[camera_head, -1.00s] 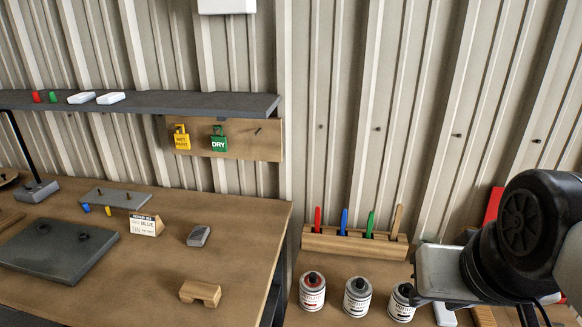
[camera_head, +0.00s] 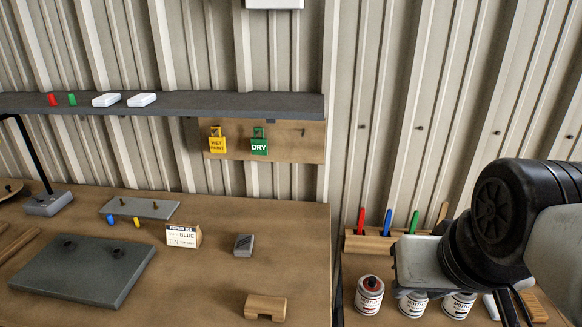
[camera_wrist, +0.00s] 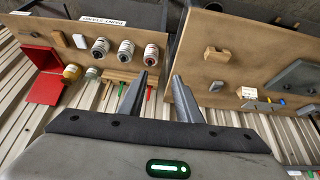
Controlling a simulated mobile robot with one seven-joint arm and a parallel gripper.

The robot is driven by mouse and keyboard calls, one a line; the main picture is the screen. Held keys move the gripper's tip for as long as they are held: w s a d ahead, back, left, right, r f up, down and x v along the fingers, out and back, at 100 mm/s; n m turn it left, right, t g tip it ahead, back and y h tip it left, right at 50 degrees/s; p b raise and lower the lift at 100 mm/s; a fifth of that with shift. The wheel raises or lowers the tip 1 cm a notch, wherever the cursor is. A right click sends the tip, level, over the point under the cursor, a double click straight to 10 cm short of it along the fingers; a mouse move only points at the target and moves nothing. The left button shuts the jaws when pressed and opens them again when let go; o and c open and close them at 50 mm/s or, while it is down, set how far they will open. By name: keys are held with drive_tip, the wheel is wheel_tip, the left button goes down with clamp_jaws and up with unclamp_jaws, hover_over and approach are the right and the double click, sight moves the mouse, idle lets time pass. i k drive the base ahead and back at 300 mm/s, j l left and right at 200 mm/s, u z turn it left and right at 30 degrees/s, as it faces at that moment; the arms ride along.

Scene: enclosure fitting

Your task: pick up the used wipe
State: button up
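I cannot make out a used wipe for sure in either view. A small white piece (camera_wrist: 80,41) lies near the paint tins in the wrist view, but I cannot tell what it is. My gripper (camera_wrist: 163,76) is open in the wrist view, with nothing between its two fingers. It is in the air, with the wall and the gap between the two benches beyond it. In the head view my wrist covers part of the right bench, and the fingers cannot be made out there.
The left bench holds a dark plate (camera_head: 80,272), a label card (camera_head: 184,236), a grey block (camera_head: 244,245) and a wooden block (camera_head: 265,307). A red container (camera_wrist: 45,80) shows in the wrist view.

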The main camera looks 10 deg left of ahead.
sight(245, 242)
drive_tip(key=j, duration=1.95)
drive_tip(key=i, duration=0.05)
